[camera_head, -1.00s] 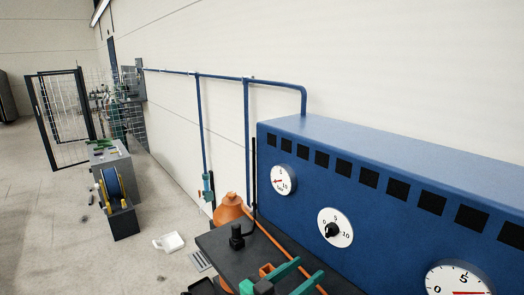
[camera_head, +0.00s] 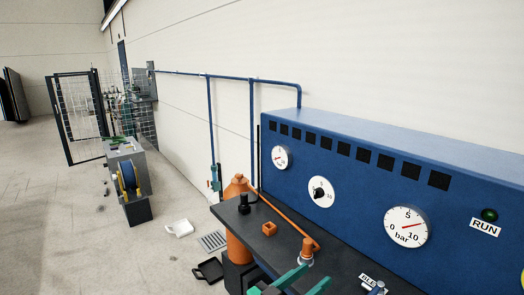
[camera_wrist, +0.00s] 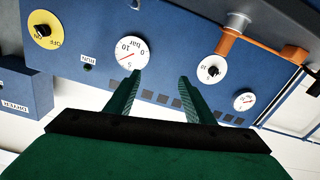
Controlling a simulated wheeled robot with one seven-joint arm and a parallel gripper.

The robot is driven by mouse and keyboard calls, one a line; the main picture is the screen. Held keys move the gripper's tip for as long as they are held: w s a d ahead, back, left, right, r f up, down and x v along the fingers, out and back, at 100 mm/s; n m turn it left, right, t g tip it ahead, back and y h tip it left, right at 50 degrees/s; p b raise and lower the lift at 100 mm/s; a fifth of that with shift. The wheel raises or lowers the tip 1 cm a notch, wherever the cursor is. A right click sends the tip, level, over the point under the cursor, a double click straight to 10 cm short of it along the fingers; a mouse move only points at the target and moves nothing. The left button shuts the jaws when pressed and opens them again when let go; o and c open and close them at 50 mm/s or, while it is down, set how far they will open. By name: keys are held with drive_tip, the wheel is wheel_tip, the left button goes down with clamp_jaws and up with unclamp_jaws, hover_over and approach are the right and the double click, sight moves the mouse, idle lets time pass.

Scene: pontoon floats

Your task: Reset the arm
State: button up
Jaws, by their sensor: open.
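My gripper (camera_head: 303,279) shows at the bottom of the head view, its two green fingers apart with nothing between them. In the wrist view my gripper (camera_wrist: 160,80) also shows open and empty, in front of the blue control panel (camera_wrist: 180,75). In the head view the blue panel (camera_head: 350,190) stands behind a dark bench top (camera_head: 285,235). The rest of my arm is out of the head view.
On the bench are an orange block (camera_head: 269,229), a black knob (camera_head: 244,204) and an orange pipe fitting (camera_head: 308,247). An orange vessel (camera_head: 237,220) stands at its left end. Open floor (camera_head: 60,220) lies left.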

drive_tip(key=s+a+f+n+t+y, duration=0.1)
drive_tip(key=s+f+n+t+y, duration=0.2)
drive_tip(key=f, duration=0.4)
drive_tip(key=a+f+n+t+y, duration=0.1)
drive_tip(key=a+f+n+y, duration=0.15)
drive_tip(key=f+n, duration=0.35)
drive_tip(key=s+a+f+n+y, duration=0.25)
drive_tip(key=s+f+y, duration=0.35)
drive_tip(key=s+f, duration=0.45)
drive_tip(key=s+a+m+y, duration=0.1)
drive_tip(key=s+a, duration=0.1)
drive_tip(key=s, duration=1)
drive_tip(key=s+a+m+y, duration=0.1)
drive_tip(key=s+a+m, duration=0.1)
drive_tip(key=s, duration=1)
drive_tip(key=shift+s+a+r, duration=0.25)
drive_tip(key=shift+a, duration=0.55)
drive_tip(key=shift+m+y, duration=0.25)
drive_tip(key=shift+c, duration=1.4)
drive_tip(key=shift+w, duration=0.1)
drive_tip(key=shift+c, duration=0.7)
drive_tip(key=shift+w, duration=0.1)
